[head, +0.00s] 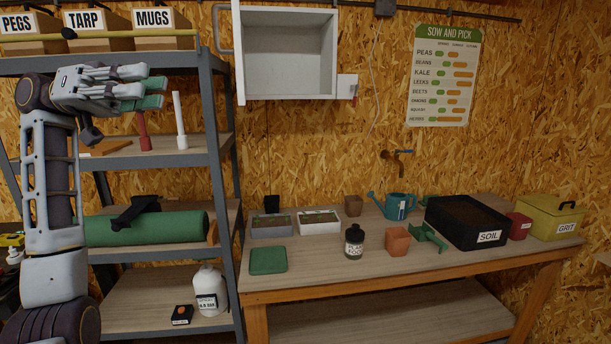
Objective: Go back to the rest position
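My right gripper is not in view.
The grey shelf rack (222,165) holds labelled boxes, a white tube (180,120), a green roll (150,229) and a white jug (209,290). The bench (325,263) at right carries pots, trays, a watering can (399,206) and a soil crate (467,222). An open white cabinet (286,55) hangs above.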

